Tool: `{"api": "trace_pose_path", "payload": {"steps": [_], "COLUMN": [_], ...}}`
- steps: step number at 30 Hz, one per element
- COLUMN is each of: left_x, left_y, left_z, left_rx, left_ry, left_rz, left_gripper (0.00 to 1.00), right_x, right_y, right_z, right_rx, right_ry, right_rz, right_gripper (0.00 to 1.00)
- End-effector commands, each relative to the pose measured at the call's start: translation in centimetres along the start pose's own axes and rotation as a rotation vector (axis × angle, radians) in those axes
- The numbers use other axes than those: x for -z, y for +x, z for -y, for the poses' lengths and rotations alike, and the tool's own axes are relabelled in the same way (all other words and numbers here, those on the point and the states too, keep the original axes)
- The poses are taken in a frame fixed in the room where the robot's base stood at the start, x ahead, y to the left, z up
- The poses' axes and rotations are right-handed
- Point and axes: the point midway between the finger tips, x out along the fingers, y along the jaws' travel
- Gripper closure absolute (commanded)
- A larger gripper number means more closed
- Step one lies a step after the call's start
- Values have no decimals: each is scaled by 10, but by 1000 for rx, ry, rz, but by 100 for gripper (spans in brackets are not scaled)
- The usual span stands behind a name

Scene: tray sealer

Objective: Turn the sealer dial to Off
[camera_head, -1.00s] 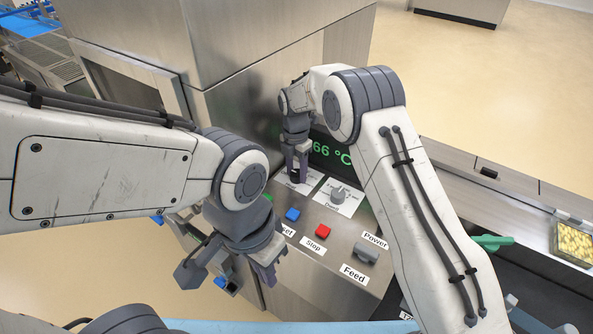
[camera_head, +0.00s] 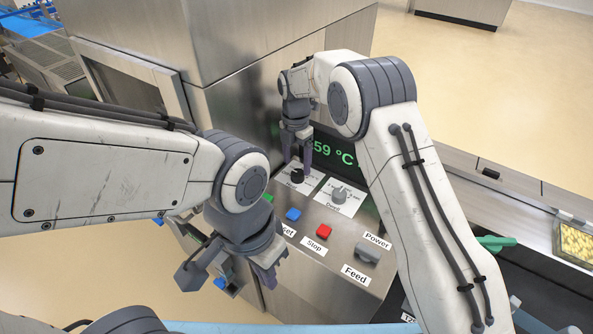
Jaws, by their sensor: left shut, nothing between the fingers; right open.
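The black dial (camera_head: 297,175) stands on a white label card on the steel control panel; the card's text is too small to read. My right gripper (camera_head: 298,164) is open just above the dial, with its fingers pointing down and nothing held. Whether a fingertip touches the dial is not clear. The green display (camera_head: 333,153) behind it reads 59 °C, partly covered by my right arm. My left gripper (camera_head: 268,277) is shut and empty in front of the panel's left edge.
A grey dial (camera_head: 339,194) sits right of the black one. Blue (camera_head: 293,214) and red (camera_head: 323,231) buttons and a grey Feed switch (camera_head: 367,252) lie nearer. A green button (camera_head: 267,197) is partly hidden by my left arm. A conveyor runs along the right.

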Motion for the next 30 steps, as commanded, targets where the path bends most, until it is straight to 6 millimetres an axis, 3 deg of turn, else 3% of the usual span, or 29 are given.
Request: {"api": "trace_pose_path", "payload": {"steps": [6, 12, 26, 30], "left_x": [-1, -1, -1, -1], "left_y": [11, 12, 12, 12], "left_z": [1, 1, 1, 1], "left_rx": [0, 0, 0, 0], "left_ry": [1, 1, 1, 1], "left_rz": [0, 0, 0, 0], "left_gripper": [100, 100, 100, 100], "right_x": [0, 1, 1, 10], "right_y": [-42, -64, -68, -75], "right_z": [-1, -1, -1, 3], "right_rx": [-4, -2, -1, -4], "right_ry": [-1, -2, -1, 45], "right_rz": [2, 0, -1, -2], "right_gripper": [21, 21, 21, 21]}}
